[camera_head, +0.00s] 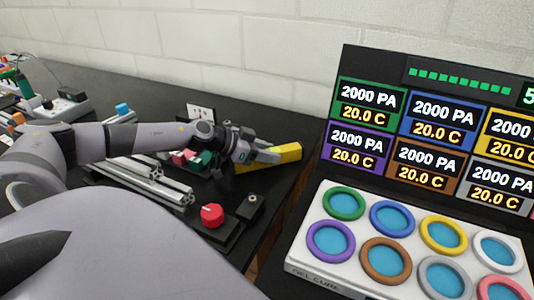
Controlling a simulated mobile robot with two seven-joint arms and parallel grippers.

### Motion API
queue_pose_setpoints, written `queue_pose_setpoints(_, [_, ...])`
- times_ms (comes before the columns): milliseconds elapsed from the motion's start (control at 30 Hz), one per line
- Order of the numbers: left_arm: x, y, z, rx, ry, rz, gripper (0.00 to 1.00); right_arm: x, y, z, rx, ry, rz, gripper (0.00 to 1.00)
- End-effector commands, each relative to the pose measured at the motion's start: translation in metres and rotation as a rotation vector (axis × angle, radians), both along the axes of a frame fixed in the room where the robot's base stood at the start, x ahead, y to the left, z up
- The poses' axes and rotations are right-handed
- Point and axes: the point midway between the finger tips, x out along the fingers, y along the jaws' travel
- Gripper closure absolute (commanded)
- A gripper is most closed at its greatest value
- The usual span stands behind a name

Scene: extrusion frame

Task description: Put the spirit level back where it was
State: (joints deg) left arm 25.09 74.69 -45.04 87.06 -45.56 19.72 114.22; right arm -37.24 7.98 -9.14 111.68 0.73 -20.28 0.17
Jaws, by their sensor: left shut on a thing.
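A yellow spirit level (284,154) lies at the right end of the black table, close to its right edge. My left gripper (262,155) reaches over from the left and is shut on the level. The fingers and wrist hide part of the level's left half. I cannot tell whether the level touches the table or is held slightly above it. Silver extrusion bars (150,180) lie on the table to the left of the level, partly under my left arm. My right gripper is not in view.
A red knob (212,214) on a black base stands in front of the bars. Red and green blocks (197,158) sit beside my wrist. A white tray with coloured rings (300,258) and a display panel (432,125) stand right, across a gap.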

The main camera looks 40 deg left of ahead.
Motion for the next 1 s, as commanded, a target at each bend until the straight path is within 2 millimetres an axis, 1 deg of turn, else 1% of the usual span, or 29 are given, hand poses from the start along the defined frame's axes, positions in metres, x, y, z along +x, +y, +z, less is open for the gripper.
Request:
queue_pose_setpoints(67, [0.0001, 0.0006, -0.004, 0.0, -0.001, 0.002, 1.0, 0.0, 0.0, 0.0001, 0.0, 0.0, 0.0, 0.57])
queue_pose_setpoints(333, [0.0003, 0.0005, -0.0043, 0.001, -0.003, 0.001, 1.0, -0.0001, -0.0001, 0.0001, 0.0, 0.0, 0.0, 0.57])
queue_pose_setpoints(433, [0.0003, 0.0003, -0.0073, 0.0, -0.002, 0.001, 1.0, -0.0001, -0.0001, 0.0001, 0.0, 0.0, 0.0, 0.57])
queue_pose_setpoints(467, [0.0, 0.0002, -0.0078, 0.0, 0.0, 0.001, 0.55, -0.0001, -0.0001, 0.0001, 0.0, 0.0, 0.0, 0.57])
queue_pose_setpoints(500, [-0.0001, 0.0002, -0.0076, 0.0, 0.0, 0.001, 0.43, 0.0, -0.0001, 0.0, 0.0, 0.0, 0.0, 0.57])
queue_pose_setpoints(533, [-0.0001, 0.0002, -0.0076, 0.001, 0.0, 0.0, 0.36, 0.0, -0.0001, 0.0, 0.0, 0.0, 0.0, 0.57])
queue_pose_setpoints(800, [0.0, 0.0003, -0.0072, 0.001, -0.001, 0.0, 0.36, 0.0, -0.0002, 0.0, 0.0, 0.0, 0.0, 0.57])
queue_pose_setpoints(900, [-0.0003, 0.0008, -0.0036, 0.002, -0.001, 0.0, 0.36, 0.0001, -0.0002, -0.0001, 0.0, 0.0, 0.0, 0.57])
queue_pose_setpoints(1000, [-0.0064, 0.0048, -0.0034, 0.001, 0.002, 0.003, 0.36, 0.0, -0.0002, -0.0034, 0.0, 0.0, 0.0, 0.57])
